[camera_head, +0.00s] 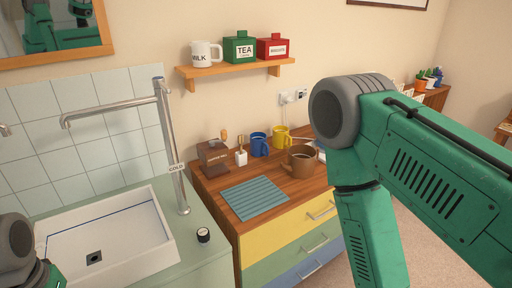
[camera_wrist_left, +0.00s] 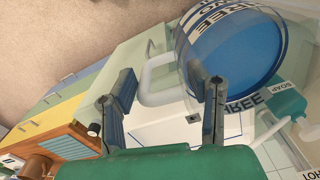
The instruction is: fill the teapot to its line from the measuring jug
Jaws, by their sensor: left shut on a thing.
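The brown teapot (camera_head: 301,163) stands open-topped on the wooden counter, behind the teal ribbed mat; its fill line cannot be made out. In the left wrist view my left gripper (camera_wrist_left: 165,100) is shut on the white handle of the measuring jug (camera_wrist_left: 235,45). The jug is clear with dark printed bands, part of the word "THREE" legible, and blue inside. It appears close to the camera, over the sink area. The jug and left gripper are outside the head view. My right gripper is out of view; only the right arm shows.
The white sink (camera_head: 105,240) lies at left under a tall tap (camera_head: 172,150) tagged COLD. The ribbed mat (camera_head: 254,198) lies bare. Blue (camera_head: 259,145) and yellow (camera_head: 281,137) mugs stand behind the teapot, a brown box (camera_head: 213,156) left of them. A soap bottle (camera_wrist_left: 284,101) is beside the jug.

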